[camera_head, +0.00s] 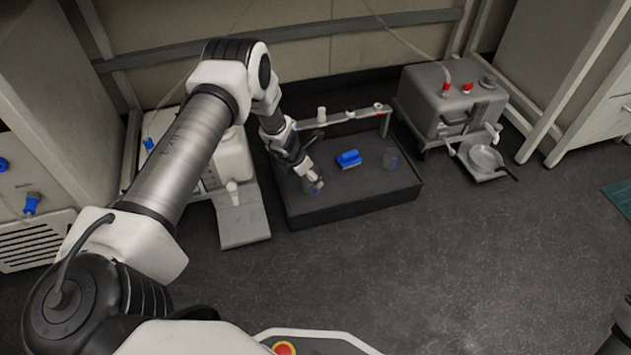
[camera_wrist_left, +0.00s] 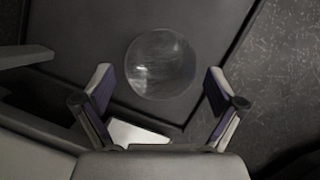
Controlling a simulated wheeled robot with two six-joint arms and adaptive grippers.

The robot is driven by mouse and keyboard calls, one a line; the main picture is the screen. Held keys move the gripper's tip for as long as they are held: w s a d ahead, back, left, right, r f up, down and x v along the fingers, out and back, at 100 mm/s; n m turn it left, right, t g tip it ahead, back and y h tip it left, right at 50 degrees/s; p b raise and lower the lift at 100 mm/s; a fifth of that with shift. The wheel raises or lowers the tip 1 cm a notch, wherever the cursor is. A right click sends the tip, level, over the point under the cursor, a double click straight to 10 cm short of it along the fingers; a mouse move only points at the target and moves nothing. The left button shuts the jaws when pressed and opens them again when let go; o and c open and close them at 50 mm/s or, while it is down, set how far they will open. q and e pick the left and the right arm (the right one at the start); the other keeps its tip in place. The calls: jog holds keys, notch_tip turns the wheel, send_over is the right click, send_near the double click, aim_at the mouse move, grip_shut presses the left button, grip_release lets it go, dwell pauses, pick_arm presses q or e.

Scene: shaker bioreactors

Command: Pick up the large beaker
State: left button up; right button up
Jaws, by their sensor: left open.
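A clear round beaker (camera_wrist_left: 160,63) shows from above in the left wrist view, standing on the dark surface. My left gripper (camera_wrist_left: 161,93) is open, and its two fingers are either side of the beaker's near edge, with nothing gripped. In the head view the left gripper (camera_head: 313,183) is low over the left front of the black platform (camera_head: 360,205), and it partly hides the beaker (camera_head: 311,189). Another clear beaker (camera_head: 391,161) stands at the platform's right. I cannot tell from its size which beaker is larger. My right gripper is not in view.
A blue object (camera_head: 349,158) lies between the two beakers. A raised rail (camera_head: 345,117) with small items runs along the platform's back. A grey machine (camera_head: 450,100) stands right, with a pan (camera_head: 486,158) before it. A white machine (camera_head: 238,165) stands left. The front floor is open.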

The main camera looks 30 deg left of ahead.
pick_arm(q)
jog(key=b+x, duration=0.2)
jog(key=x, duration=0.3)
jog(key=shift+b, duration=0.3)
jog(key=shift+c, duration=0.4)
jog(key=c, duration=1)
jog(key=shift+r, duration=0.1)
